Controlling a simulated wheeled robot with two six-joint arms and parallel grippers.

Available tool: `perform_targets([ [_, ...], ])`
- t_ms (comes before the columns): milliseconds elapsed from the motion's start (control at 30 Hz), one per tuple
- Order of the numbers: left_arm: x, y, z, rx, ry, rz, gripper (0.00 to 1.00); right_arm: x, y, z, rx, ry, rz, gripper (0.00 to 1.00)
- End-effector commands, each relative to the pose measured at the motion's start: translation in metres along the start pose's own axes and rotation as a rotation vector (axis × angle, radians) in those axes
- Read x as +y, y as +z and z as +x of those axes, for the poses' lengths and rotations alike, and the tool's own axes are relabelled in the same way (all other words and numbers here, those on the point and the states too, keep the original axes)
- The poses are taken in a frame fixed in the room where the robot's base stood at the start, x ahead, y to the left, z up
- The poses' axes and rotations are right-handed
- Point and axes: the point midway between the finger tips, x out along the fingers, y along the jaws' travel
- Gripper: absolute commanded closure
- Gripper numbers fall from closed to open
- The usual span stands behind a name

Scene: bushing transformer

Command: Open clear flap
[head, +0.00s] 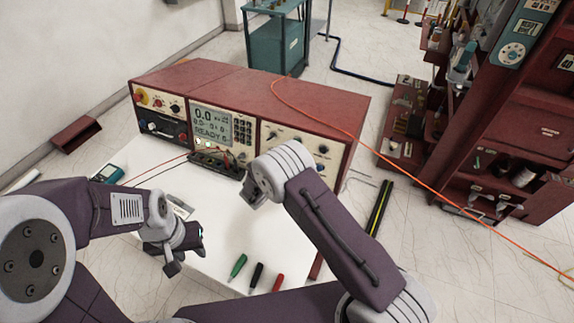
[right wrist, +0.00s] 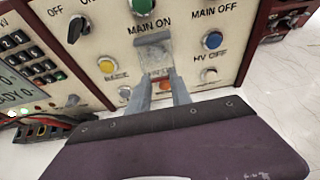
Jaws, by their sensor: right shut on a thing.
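The clear flap (right wrist: 155,52) is a small greyish, see-through cover on the cream control panel, below the MAIN ON label in the right wrist view. My right gripper (right wrist: 161,84) has its two grey fingers at the flap's lower part and is shut on it. In the head view the right forearm hides these fingers and the flap. My left gripper (head: 184,249) hangs over the white table at the left, away from the panel. Its jaw opening cannot be made out.
The red test console (head: 210,75) stands at the back of the white table (head: 205,275). A green screwdriver (head: 238,266), a black one (head: 256,276) and a red one (head: 278,282) lie near the front. Round buttons and a black knob (right wrist: 78,28) surround the flap.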

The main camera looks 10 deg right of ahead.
Motion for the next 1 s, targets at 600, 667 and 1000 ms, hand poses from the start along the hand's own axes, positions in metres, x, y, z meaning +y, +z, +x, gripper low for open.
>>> perform_targets([
  [600,0.003,-0.014,-0.134,0.0,0.0,0.0,0.64,0.001,0.042,-0.022,0.552,0.002,0.013,1.0],
  [667,0.003,-0.014,-0.135,0.0,0.0,0.0,0.64,0.001,0.043,-0.021,0.597,0.001,0.013,1.0],
  [1000,0.002,-0.012,-0.113,0.0,0.0,0.0,0.64,0.001,0.05,-0.019,0.794,0.004,0.007,1.0],
])
